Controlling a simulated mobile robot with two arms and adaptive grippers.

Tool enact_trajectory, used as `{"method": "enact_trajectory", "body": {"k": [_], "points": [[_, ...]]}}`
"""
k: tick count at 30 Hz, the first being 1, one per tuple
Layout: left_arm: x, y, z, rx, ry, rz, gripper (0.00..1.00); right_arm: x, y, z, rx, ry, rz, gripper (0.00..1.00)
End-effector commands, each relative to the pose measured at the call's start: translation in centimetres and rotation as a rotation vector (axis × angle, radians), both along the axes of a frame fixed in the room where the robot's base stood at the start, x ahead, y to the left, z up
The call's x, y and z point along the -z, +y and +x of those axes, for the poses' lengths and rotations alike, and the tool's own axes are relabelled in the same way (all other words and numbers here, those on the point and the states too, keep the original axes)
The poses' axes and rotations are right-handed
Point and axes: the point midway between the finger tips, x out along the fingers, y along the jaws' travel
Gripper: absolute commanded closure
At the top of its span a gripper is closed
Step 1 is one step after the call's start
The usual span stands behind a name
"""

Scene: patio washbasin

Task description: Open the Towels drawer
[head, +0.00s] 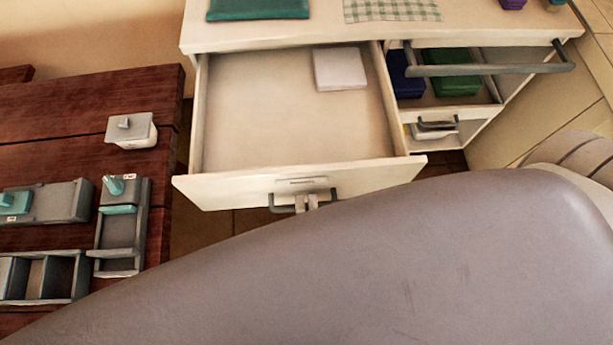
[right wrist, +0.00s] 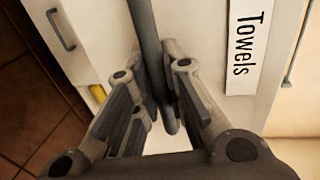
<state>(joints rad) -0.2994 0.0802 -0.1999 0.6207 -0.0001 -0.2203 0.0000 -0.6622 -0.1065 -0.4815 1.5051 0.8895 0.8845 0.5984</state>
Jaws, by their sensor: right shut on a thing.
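The Towels drawer (head: 228,188) is pulled well out of the white cabinet. Its black "Towels" label reads clearly in the right wrist view (right wrist: 242,48). A white folded cloth (head: 340,69) lies at the back right of the drawer floor. My right gripper (head: 306,202) is at the drawer front, shut on the grey bar handle (head: 283,209). In the right wrist view the handle bar (right wrist: 146,35) runs between the fingers of the gripper (right wrist: 153,72). A large arm link of mine hides the lower part of the head view. My left gripper is not in view.
A dark wooden table (head: 75,115) with a lidded box (head: 131,130) and grey trays (head: 119,232) stands close on the left. Right of the drawer are a grey rail (head: 490,69) and shelves with a green folded item (head: 450,80).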

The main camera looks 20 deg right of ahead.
Motion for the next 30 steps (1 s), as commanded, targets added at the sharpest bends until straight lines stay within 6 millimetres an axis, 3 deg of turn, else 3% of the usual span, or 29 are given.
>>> {"method": "enact_trajectory", "body": {"k": [3, 4, 9, 20, 30], "points": [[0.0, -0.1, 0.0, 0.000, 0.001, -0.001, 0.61, 0.1, 0.0, 0.0, -0.001, 0.002, 0.001, 1.00], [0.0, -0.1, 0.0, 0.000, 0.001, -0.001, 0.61, 0.1, 0.0, 0.0, -0.001, 0.002, 0.001, 0.86], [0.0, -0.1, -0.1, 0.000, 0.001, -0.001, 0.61, 0.1, 0.0, 0.0, -0.001, 0.002, 0.001, 0.66], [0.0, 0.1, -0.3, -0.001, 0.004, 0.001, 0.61, 0.0, 0.1, -0.4, 0.000, 0.002, 0.000, 0.66], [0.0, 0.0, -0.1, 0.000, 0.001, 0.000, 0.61, -0.9, 1.7, -5.2, -0.004, 0.010, 0.004, 0.66]]}}
